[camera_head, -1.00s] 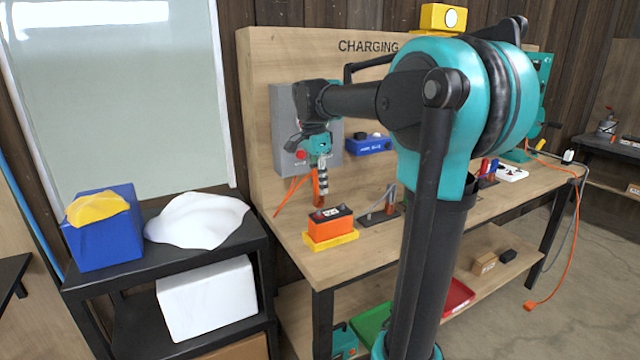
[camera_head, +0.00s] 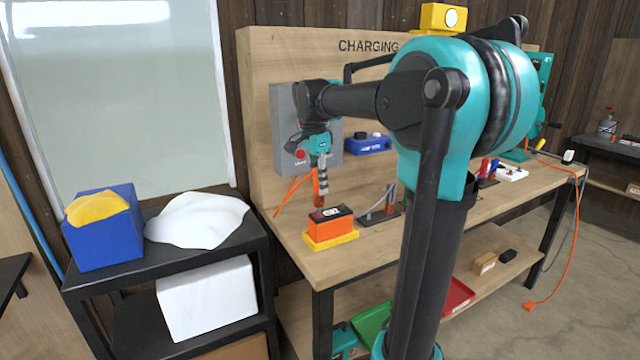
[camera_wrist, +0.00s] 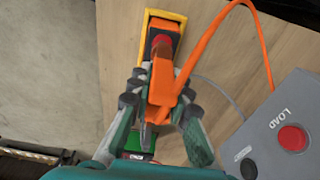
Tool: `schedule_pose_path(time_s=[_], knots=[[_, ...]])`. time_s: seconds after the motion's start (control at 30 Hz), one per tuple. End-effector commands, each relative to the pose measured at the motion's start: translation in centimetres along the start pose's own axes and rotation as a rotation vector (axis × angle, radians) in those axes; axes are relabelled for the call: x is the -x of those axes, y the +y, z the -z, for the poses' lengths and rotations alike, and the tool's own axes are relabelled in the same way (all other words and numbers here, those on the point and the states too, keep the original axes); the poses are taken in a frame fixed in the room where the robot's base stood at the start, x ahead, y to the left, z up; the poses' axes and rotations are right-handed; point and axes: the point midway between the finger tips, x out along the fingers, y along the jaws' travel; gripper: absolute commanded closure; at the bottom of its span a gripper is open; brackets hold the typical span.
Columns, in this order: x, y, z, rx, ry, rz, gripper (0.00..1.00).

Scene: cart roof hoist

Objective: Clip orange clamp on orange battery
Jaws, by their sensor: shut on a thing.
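The orange battery (camera_head: 330,226) sits in a yellow tray (camera_head: 332,242) near the front left corner of the bench. It also shows in the wrist view (camera_wrist: 164,26), with a red part at its near end. My gripper (camera_head: 320,187) is shut on the orange clamp (camera_wrist: 160,85), which points toward the battery. The clamp's tip (camera_head: 317,200) is just behind and above the battery in the head view. In the wrist view it overlaps the red part; whether they touch, I cannot tell. An orange cable runs from the clamp to the grey box.
The grey box (camera_head: 335,130) with a red button stands behind my gripper, against the backboard. A blue battery (camera_head: 367,145) is right of it. A dark stand with grey leads (camera_head: 378,214) is right of the orange battery. The bench front is clear.

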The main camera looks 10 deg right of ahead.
Motion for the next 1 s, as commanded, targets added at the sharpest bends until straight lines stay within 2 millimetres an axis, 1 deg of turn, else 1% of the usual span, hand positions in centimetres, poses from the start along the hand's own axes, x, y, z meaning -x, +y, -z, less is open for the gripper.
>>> schedule_pose_path(time_s=[1.0], knots=[[-2.2, 0.0, -0.3, 0.000, 0.000, 0.000, 1.00]])
